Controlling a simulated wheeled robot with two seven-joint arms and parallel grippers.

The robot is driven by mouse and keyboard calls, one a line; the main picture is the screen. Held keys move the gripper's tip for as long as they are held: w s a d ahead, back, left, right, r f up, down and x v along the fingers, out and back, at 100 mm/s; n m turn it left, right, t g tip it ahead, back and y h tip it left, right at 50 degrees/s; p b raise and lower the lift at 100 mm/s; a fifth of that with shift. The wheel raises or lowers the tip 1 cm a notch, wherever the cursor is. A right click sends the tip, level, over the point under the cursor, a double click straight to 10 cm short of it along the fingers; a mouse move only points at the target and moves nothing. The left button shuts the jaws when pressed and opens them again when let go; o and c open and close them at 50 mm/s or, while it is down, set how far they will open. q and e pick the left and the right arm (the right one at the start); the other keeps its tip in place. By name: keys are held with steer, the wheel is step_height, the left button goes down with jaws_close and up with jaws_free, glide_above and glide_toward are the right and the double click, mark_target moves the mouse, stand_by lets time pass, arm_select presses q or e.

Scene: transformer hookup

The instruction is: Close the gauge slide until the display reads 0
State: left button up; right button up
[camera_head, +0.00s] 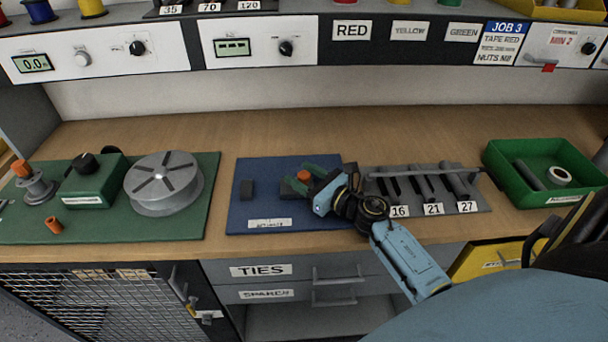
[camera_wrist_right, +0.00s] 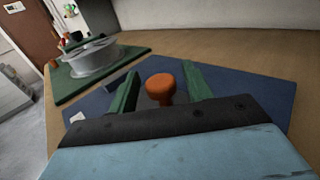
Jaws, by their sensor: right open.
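The gauge is on a blue mat (camera_head: 262,205) in the middle of the bench. A dark block (camera_head: 247,190) sits at its left, and an orange knob (camera_head: 303,176) stands to the right of the block with a gap between them. The knob also shows in the wrist view (camera_wrist_right: 160,88). My right gripper (camera_head: 304,180) is open, its green fingers on either side of the knob; contact cannot be told. One display (camera_head: 233,47) above shows dashes; another (camera_head: 33,63) at the left appears to read 0.0. My left gripper is not in view.
A green mat (camera_head: 110,227) with a grey reel (camera_head: 164,180) lies at the left. A grey rack (camera_head: 425,200) marked 16, 21 and 27 stands right of the gauge, close to my right wrist. A green tray (camera_head: 510,172) is farther right. Bare bench lies behind the gauge.

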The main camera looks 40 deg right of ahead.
steer(key=shift+c, duration=1.1)
jaws_close()
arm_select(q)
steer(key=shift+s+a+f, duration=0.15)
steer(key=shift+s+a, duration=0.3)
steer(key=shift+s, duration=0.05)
arm_select(e)
steer(key=w+a, duration=0.1)
steer(key=a, duration=0.1)
steer(key=w+a, duration=0.1)
steer(key=a, duration=0.1)
steer(key=w+a, duration=0.1)
steer(key=a, duration=0.1)
steer(key=shift+w, duration=0.35)
steer(key=shift+o, duration=1.1)
jaws_free()
steer(key=shift+a, duration=0.1)
